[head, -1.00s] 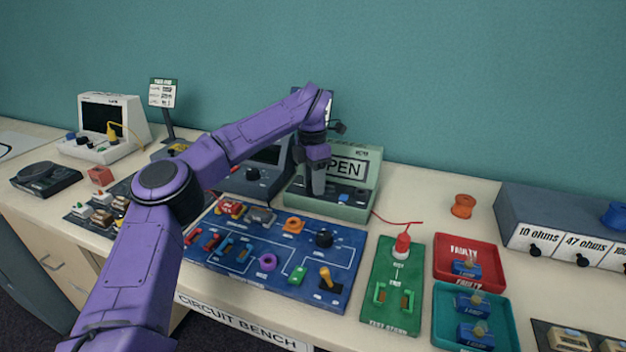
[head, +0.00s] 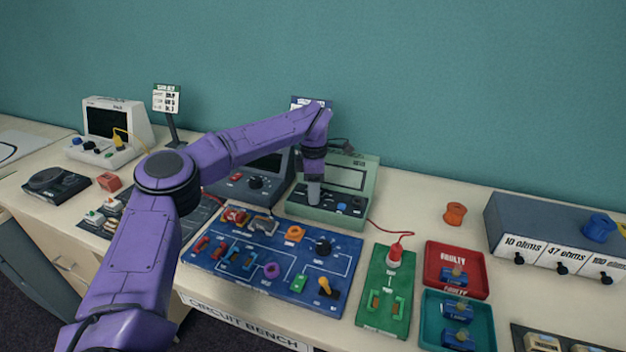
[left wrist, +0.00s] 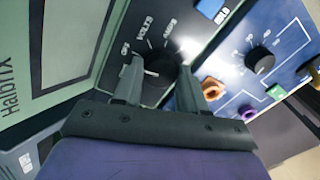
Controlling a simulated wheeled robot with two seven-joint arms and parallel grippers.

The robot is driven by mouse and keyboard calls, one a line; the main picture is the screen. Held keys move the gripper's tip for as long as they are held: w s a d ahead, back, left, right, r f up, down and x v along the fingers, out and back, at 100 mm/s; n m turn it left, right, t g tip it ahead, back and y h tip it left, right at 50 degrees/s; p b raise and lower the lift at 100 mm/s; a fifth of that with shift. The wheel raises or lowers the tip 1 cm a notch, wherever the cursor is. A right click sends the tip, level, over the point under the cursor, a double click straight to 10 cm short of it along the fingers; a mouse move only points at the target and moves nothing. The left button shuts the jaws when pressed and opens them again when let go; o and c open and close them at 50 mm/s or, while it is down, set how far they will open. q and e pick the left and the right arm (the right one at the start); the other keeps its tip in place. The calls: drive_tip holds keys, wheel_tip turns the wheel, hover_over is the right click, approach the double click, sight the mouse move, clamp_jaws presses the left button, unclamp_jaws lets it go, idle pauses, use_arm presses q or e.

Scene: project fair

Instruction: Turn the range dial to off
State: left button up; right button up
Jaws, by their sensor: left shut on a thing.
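The green meter (head: 366,188) stands at the back of the bench, and its display (head: 346,178) looks blank. My left gripper (head: 313,194) reaches down to the meter's front panel. In the left wrist view my left gripper (left wrist: 162,78) is shut on the black range dial (left wrist: 164,62), with a finger on each side. Small white labels curve around the dial's far side. A white pointer mark shows on the dial towards the left finger, near the label at the left end of the arc, which seems to read OFF. My right gripper is not in view.
The blue circuit board (head: 215,257) lies in front of the meter with several parts on it. A green test stand (head: 372,325) with a red lamp and wire is to its right. Red (head: 430,285) and teal (head: 428,335) trays lie beyond that.

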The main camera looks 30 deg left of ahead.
use_arm(q)
drive_tip(key=shift+r+m+p, duration=0.1)
drive_tip(key=shift+m+p, duration=0.75)
drive_tip(key=shift+m, duration=0.05)
drive_tip(key=o, duration=1.1)
drive_tip(key=shift+c, duration=0.2)
wheel_tip(320, 180, up, 10)
drive_tip(key=shift+w+a+r+b, duration=0.15)
drive_tip(key=shift+w+r+b, duration=0.1)
drive_tip(key=shift+b, duration=0.1)
